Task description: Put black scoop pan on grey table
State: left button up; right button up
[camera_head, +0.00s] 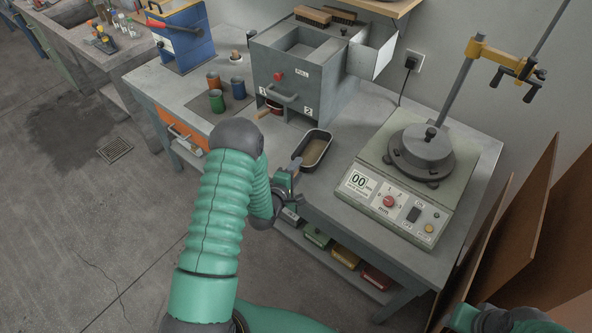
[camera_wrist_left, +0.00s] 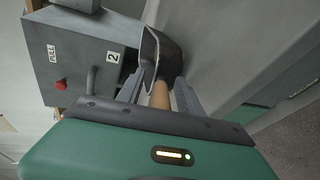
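The black scoop pan (camera_head: 316,150) lies near the front edge of the grey table (camera_head: 345,222), in front of the grey box, with a brownish layer inside. In the left wrist view the pan (camera_wrist_left: 172,55) shows beyond my fingers, its light wooden handle (camera_wrist_left: 160,95) pointing back toward my palm. My left gripper (camera_head: 292,172) is at the handle end of the pan. In the wrist view its two fingers (camera_wrist_left: 160,90) stand on either side of the handle, seemingly with small gaps, so it looks open around it. My right gripper is not clearly seen; only arm parts show at lower right.
A grey box (camera_head: 288,70) with a drawer handle stands behind the pan. A machine with a round metal lid (camera_head: 425,148) is to the right. Small coloured cups (camera_head: 217,100) are to the left. Colourful bins (camera_head: 345,256) sit on the shelf below. Brown boards (camera_head: 500,235) lean at right.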

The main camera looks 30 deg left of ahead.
pick_arm(q)
jog(key=shift+w+r, duration=0.1)
jog(key=shift+r, duration=0.05)
jog(key=v, duration=0.4)
jog(key=shift+s+a+f, duration=0.25)
jog(key=shift+s+a, duration=0.15)
jog(key=shift+s, duration=0.05)
jog(key=b+v, duration=0.1)
jog(key=v, duration=0.6)
jog(key=shift+d+r, duration=0.2)
jog(key=shift+d, duration=0.05)
pick_arm(e)
jog(key=shift+w+a+f, duration=0.1)
jog(key=shift+w+f, duration=0.05)
jog(key=shift+f, duration=0.4)
pick_arm(q)
jog(key=o, duration=0.7)
jog(key=shift+a, duration=0.2)
jog(key=o, duration=0.5)
jog(key=shift+o, duration=0.3)
jog(key=shift+d, duration=0.15)
pick_arm(e)
jog(key=shift+a, duration=0.1)
